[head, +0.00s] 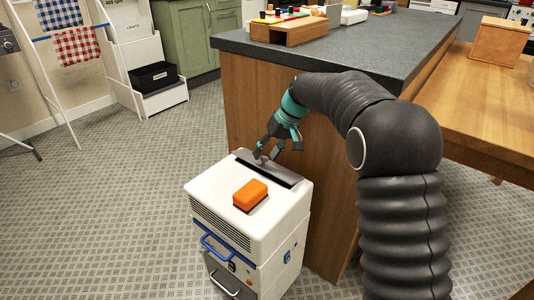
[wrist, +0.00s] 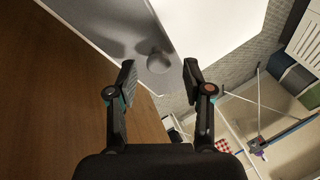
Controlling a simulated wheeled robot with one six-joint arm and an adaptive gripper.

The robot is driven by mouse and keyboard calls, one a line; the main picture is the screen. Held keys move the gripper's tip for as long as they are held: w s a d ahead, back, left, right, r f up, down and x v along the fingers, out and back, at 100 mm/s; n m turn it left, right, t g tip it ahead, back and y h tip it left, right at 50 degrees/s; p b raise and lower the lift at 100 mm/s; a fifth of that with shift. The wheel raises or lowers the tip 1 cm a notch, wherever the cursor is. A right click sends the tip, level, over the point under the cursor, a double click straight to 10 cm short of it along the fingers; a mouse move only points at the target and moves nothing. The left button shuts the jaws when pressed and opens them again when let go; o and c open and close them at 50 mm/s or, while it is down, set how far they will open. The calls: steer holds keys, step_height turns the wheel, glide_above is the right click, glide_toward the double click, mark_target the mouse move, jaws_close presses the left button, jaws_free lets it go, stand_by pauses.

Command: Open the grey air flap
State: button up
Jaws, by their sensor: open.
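The white appliance (head: 250,215) stands on the floor beside the wooden counter. The grey air flap (head: 284,174) lies along the back of its top, next to a dark strip; I cannot tell how far it is raised. In the wrist view the flap is a grey surface (wrist: 105,28) with a rounded grey knob (wrist: 158,61) on it. My gripper (head: 269,154) is just above the flap, reaching down. In the wrist view my gripper (wrist: 159,76) is open, with the knob showing between its fingertips and nothing visibly gripped.
An orange block (head: 250,195) lies on the appliance top, in front of the flap. The counter's wooden side (head: 260,110) rises close behind the appliance. A wooden table (head: 480,115) is at the right. Patterned floor is clear at the left (head: 110,200).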

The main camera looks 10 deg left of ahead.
mark_target(267, 158)
step_height(267, 158, up, 10)
steer(key=shift+f, duration=0.2)
